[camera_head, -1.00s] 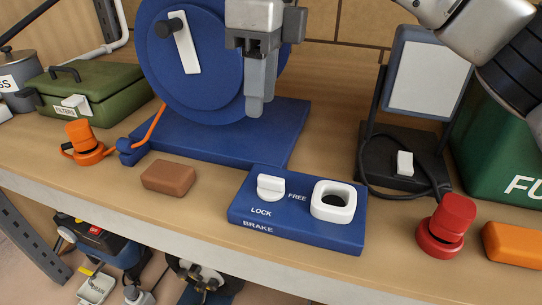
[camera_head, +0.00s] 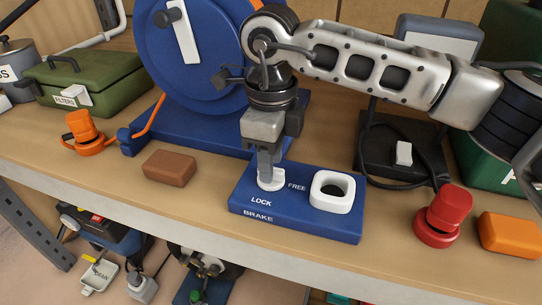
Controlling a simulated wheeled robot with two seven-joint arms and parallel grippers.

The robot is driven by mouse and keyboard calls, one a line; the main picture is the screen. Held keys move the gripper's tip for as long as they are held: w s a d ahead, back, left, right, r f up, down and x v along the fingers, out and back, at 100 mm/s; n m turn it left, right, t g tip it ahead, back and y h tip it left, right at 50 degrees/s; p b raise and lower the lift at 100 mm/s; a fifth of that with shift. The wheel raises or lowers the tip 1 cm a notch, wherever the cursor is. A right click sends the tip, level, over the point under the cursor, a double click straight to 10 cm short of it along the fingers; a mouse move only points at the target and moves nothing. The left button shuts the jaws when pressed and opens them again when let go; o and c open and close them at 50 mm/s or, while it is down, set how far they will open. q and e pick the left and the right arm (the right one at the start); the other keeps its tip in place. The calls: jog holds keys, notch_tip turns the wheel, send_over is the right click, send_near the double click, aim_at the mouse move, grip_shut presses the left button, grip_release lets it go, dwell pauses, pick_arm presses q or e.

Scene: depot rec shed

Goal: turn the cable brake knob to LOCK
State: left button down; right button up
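The blue brake box (camera_head: 285,222) sits near the bench's front edge, marked LOCK, FREE and BRAKE. Its white knob (camera_head: 270,183) is at the box's left, largely covered by my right gripper (camera_head: 268,176). The gripper points down with its fingers at the knob. I cannot tell whether the fingers are closed on it, and the way the knob points is hidden. A white square ring (camera_head: 332,204) is on the box's right. My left gripper is not in view.
A blue cable reel (camera_head: 195,75) stands behind the box. A brown block (camera_head: 169,168) lies to the left. A red knob-like object (camera_head: 444,216) and an orange block (camera_head: 508,235) are at the right. A green case (camera_head: 95,85) stands at the back left.

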jog(key=shift+f, duration=0.4)
grip_shut()
